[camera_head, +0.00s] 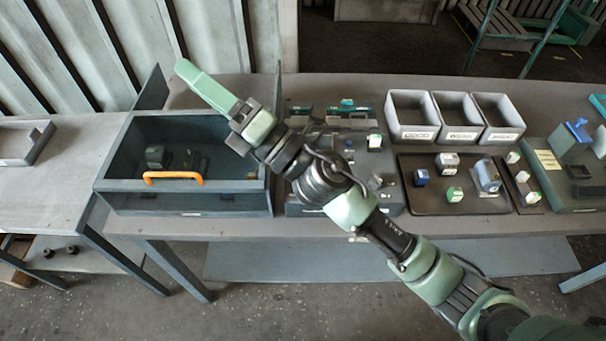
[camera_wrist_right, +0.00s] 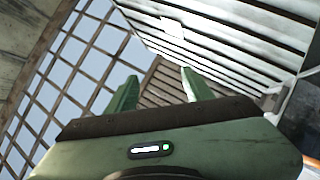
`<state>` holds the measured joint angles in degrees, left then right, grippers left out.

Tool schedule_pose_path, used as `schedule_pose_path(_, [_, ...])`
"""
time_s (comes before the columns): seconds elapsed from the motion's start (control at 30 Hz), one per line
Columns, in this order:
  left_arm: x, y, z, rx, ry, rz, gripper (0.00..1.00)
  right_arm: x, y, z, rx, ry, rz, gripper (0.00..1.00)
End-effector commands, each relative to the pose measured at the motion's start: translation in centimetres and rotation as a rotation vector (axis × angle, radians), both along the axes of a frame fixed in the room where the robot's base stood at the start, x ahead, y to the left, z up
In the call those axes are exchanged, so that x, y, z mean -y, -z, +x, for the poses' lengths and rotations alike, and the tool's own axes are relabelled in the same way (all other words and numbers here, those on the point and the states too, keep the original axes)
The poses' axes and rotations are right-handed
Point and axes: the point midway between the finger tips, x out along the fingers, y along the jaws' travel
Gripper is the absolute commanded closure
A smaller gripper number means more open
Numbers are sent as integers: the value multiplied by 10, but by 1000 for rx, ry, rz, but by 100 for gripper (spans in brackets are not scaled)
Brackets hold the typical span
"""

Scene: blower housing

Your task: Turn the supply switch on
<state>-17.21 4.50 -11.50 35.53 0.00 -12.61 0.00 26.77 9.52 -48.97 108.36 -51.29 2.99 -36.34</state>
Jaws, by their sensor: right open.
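My right gripper (camera_head: 190,74) is raised above the back of the dark housing box, pointing up and left. In the right wrist view my right gripper (camera_wrist_right: 158,76) has its two green fingers apart with nothing between them. The open-topped housing box (camera_head: 120,187) has an orange handle (camera_head: 174,177) at its front and small dark parts (camera_head: 156,156) inside. A grey panel unit (camera_head: 300,208) with small blocks stands to its right, partly hidden by my arm. I cannot tell which part is the supply switch. My left gripper is not in view.
Three grey bins (camera_head: 411,133) stand at the back right. A dark tray (camera_head: 422,205) holds several small blocks. A green-grey fixture (camera_head: 571,207) with a blue part stands at far right. A side table (camera_head: 50,200) is at left; a slatted wall (camera_head: 215,30) rises behind.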

Motion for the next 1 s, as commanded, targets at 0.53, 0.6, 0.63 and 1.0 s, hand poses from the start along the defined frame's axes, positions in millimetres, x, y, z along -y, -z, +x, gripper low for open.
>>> schedule_pose_path(0.53, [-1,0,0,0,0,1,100,73,234,10,1502,-1115,-1580,48])
schedule_pose_path(0.6, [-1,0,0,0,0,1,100,107,234,31,1515,-1216,-1704,48])
schedule_pose_path(0.63, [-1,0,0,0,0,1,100,118,232,39,1516,-1249,-1745,48])
schedule_pose_path(1.0, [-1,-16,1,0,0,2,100,152,250,55,1501,-1353,-1855,48])
